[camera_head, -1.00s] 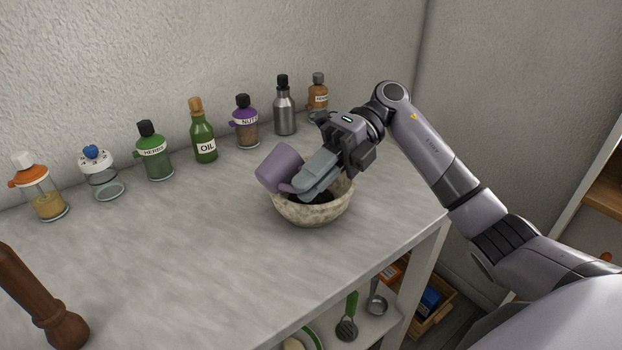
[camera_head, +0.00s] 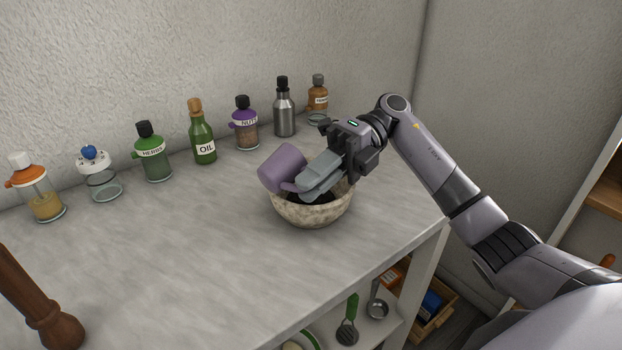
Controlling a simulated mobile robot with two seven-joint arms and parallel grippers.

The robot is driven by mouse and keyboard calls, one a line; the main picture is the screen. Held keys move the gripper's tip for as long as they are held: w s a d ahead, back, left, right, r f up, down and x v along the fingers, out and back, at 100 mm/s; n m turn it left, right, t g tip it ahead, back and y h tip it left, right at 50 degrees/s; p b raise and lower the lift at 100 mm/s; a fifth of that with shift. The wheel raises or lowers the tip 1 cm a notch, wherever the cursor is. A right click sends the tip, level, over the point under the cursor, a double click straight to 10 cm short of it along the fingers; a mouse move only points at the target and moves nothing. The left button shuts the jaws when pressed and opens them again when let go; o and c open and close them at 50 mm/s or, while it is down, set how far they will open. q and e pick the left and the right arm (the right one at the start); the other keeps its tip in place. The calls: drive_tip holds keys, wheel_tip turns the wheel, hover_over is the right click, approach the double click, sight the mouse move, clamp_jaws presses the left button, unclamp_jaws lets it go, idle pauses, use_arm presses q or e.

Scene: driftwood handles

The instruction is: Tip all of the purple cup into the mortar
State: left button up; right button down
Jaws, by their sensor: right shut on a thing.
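The purple cup (camera_head: 281,167) is tilted over the left side of the mortar (camera_head: 312,214), a speckled stone bowl on the counter. My right gripper (camera_head: 300,187) is shut on the cup at its lower right side, with its fingers above the bowl. The cup's opening faces away from me, so its contents cannot be seen. Something dark shows inside the mortar beneath the fingers. My left gripper is not in view.
Several bottles and jars line the wall, among them a green oil bottle (camera_head: 202,138) and a purple-topped jar (camera_head: 244,124). A wooden pestle-like object (camera_head: 45,310) stands at the front left. The counter's middle is clear.

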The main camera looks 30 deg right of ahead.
drive_tip(key=shift+w+d+r+y+b, duration=0.15)
drive_tip(key=shift+d+y+b, duration=0.3)
drive_tip(key=shift+d+y, duration=0.25)
idle(0.3)
drive_tip(key=shift+r+y, duration=0.3)
drive_tip(key=shift+r, duration=0.05)
drive_tip(key=shift+w+d+r+g+y, duration=0.1)
drive_tip(key=shift+d+r+g+y, duration=0.05)
drive_tip(key=shift+r+g+y, duration=0.3)
idle(0.5)
drive_tip(key=shift+y, duration=0.25)
drive_tip(key=shift+d+r+y, duration=0.1)
drive_tip(key=shift+d+y, duration=0.05)
drive_tip(key=shift+y, duration=0.15)
drive_tip(key=shift+d+y+b, duration=0.1)
drive_tip(key=shift+y+b, duration=0.3)
drive_tip(key=shift+b, duration=0.05)
idle(0.5)
drive_tip(key=shift+w+d+r+g+y, duration=0.1)
drive_tip(key=shift+d+r+g+y, duration=0.15)
drive_tip(key=shift+r+y, duration=0.45)
drive_tip(key=shift+w+d+r+g+y, duration=0.15)
drive_tip(key=shift+r+g+y, duration=0.15)
drive_tip(key=shift+r+y, duration=0.4)
idle(0.9)
